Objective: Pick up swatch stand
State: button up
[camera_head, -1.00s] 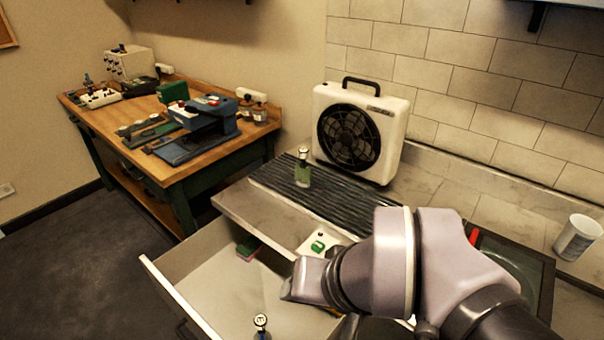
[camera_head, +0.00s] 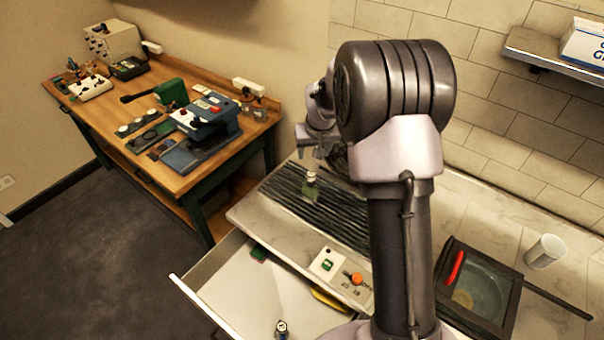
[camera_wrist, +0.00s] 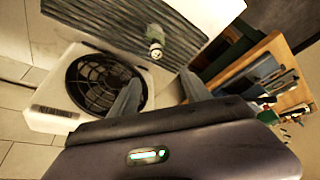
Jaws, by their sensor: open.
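A small upright green item with a pale round top, which looks like the swatch stand (camera_head: 310,188), stands on the dark ribbed mat (camera_head: 345,222). In the wrist view the swatch stand (camera_wrist: 176,44) lies beyond the fingertips, near the middle. My gripper (camera_head: 314,155) is above and slightly behind it in the head view, apart from it. In the wrist view my gripper (camera_wrist: 160,90) has its two fingers spread with nothing between them. My arm hides part of the mat and most of the fan in the head view.
A white box fan (camera_wrist: 100,92) stands close beside the mat. Below is an open drawer (camera_head: 225,290) holding a similar-topped item (camera_head: 281,328). A wooden workbench (camera_head: 185,165) is at left.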

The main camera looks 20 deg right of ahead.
send_near(311, 174)
jog(key=x, duration=0.5)
jog(key=shift+w+a, duration=0.1)
jog(key=shift+w, duration=0.1)
jog(key=shift+f, duration=0.3)
jog(key=x, duration=0.5)
jog(key=shift+s+r, duration=0.15)
jog(key=shift+c, duration=0.3)
grip_shut()
